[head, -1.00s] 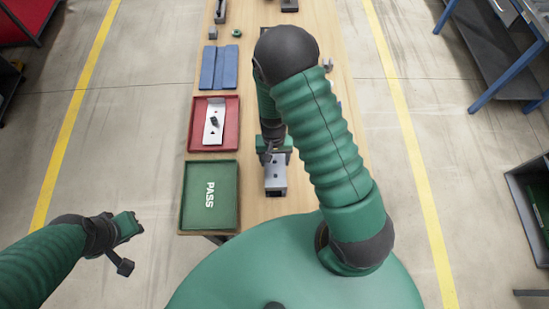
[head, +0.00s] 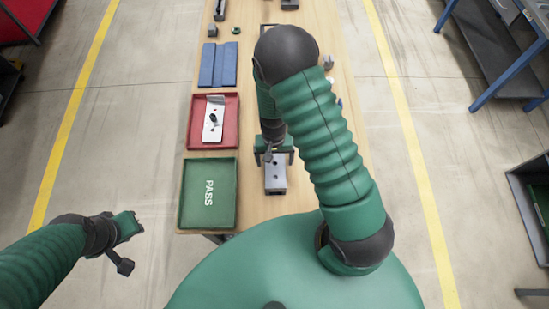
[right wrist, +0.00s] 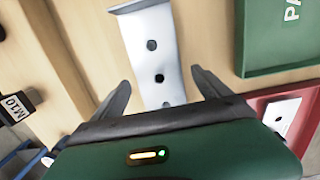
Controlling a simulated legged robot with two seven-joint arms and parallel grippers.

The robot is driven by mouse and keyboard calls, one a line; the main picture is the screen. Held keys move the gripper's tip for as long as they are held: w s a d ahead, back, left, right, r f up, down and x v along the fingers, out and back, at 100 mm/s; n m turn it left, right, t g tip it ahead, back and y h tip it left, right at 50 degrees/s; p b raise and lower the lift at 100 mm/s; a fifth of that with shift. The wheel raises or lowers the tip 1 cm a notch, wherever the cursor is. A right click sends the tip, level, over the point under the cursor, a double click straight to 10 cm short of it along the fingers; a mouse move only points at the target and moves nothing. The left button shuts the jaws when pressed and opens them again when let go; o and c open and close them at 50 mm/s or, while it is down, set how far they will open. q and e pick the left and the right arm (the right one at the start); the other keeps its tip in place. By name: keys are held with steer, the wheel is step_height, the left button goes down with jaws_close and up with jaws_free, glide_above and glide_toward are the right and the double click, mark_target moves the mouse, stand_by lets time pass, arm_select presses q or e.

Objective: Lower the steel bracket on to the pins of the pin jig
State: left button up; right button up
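A steel bracket (head: 275,180) lies on the wooden table right of the green tray in the head view. In the right wrist view the bracket (right wrist: 158,60) is a pale plate with dark holes and a raised flange at its far end. My right gripper (head: 274,160) is over the bracket's far end. Its fingers (right wrist: 163,88) stand apart, one on each side of the plate, with visible gaps. I cannot make out the pin jig or its pins under the bracket. My left gripper (head: 130,245) is off the table at the left; its finger gap is unclear.
The green PASS tray (head: 184,200) is empty. A red tray (head: 233,125) behind it holds another metal bracket (head: 213,122). A blue grooved block (head: 219,65) lies farther back. A block marked M10 (right wrist: 14,107) shows in the right wrist view.

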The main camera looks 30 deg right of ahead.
step_height(320, 180, up, 17)
steer(key=w+b, duration=0.1)
steer(key=shift+w+d+f, duration=0.15)
stand_by(0.9)
steer(key=n+t+b, duration=0.3)
steer(key=n+b, duration=0.2)
steer(key=b, duration=0.4)
glide_toward(272, 166)
steer(key=shift+s+a+r, duration=0.25)
steer(key=shift+a+r, duration=0.35)
steer(key=shift+a, duration=0.05)
steer(key=shift+s+a+r, duration=0.25)
steer(key=shift+a+r, duration=0.35)
steer(key=shift+a, duration=0.1)
steer(key=shift+s, duration=0.15)
